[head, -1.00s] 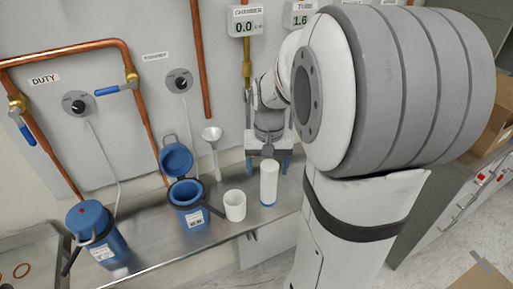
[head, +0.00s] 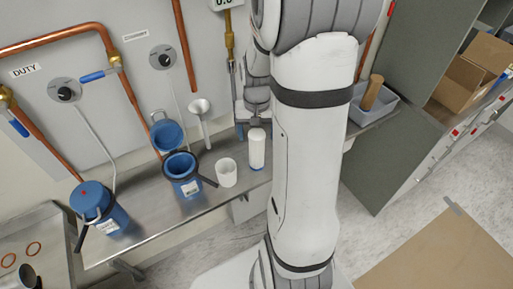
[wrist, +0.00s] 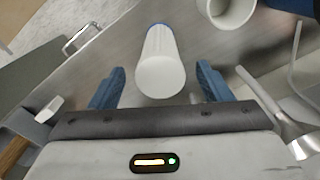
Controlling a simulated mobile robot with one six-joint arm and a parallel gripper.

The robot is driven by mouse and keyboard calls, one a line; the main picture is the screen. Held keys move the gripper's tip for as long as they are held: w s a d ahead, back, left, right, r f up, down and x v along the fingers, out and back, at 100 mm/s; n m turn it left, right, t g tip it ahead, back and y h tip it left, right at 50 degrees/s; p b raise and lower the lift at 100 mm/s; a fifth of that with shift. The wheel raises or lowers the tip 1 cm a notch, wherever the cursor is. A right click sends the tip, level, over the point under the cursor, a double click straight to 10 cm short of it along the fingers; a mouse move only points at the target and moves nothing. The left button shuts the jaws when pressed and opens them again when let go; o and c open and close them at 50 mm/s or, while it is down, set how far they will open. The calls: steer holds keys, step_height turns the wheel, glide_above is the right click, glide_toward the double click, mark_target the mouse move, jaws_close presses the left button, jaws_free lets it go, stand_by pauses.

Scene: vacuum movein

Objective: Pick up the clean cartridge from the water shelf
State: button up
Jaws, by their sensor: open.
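The white cartridge with a blue base (head: 257,153) stands upright near the front of the metal shelf (head: 150,222). In the wrist view the cartridge (wrist: 162,68) is in the middle, its white end toward me. My gripper (wrist: 160,74) is open, with one blue finger on each side of the cartridge's near end in the picture and visible gaps on both sides. In the head view my gripper (head: 254,122) is just behind the cartridge, partly hidden by my arm. I cannot tell how deep the cartridge sits between the fingers.
A white cup (head: 227,173) stands just left of the cartridge. Further left are an open blue canister (head: 186,185) and a closed blue one (head: 105,212). A funnel (head: 200,108) stands behind. A grey bin (head: 374,106) is at right.

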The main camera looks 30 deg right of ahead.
steer(key=shift+f, duration=0.1)
steer(key=shift+c, duration=0.2)
steer(key=c, duration=1.4)
